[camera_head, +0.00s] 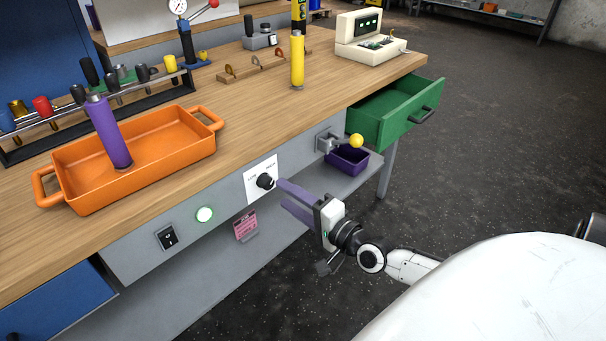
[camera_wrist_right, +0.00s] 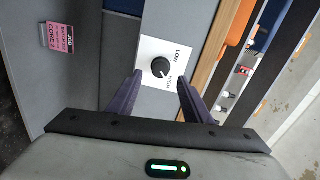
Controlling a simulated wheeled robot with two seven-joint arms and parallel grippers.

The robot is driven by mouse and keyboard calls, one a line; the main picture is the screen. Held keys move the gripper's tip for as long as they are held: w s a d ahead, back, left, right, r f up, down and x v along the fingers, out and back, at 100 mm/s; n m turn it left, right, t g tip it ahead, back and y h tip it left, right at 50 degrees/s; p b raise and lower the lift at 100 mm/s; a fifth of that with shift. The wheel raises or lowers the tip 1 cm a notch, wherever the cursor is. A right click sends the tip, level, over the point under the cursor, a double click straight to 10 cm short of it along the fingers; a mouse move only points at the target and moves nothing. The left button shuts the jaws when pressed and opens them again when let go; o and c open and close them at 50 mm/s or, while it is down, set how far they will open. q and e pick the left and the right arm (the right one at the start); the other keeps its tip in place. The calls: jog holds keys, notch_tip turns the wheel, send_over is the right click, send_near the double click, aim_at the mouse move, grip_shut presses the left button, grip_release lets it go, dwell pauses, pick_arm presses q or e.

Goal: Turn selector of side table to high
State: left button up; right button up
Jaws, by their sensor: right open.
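The selector is a black round knob (camera_head: 265,181) on a white plate on the grey front panel of the side table (camera_head: 135,252). In the right wrist view the knob (camera_wrist_right: 161,68) sits on its white plate (camera_wrist_right: 176,51), marked LOW and HIGH. Its pointer mark is too small to read surely. My right gripper (camera_head: 282,194) is open, with its two purple fingers pointing at the plate. In the wrist view the fingers (camera_wrist_right: 157,92) lie on either side of the knob, apart from it. My left gripper is not in view.
A round lit button (camera_head: 205,214) and a black switch (camera_head: 167,237) are on the same panel. A yellow-knobbed lever (camera_head: 356,141) sticks out right of the selector. The green drawer (camera_head: 398,112) stands open. An orange tray (camera_head: 135,160) holds a purple cylinder (camera_head: 108,132).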

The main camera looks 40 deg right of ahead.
jog(key=s, duration=0.5)
jog(key=shift+s+d+r, duration=0.15)
jog(key=shift+s+d, duration=0.05)
jog(key=shift+s, duration=0.2)
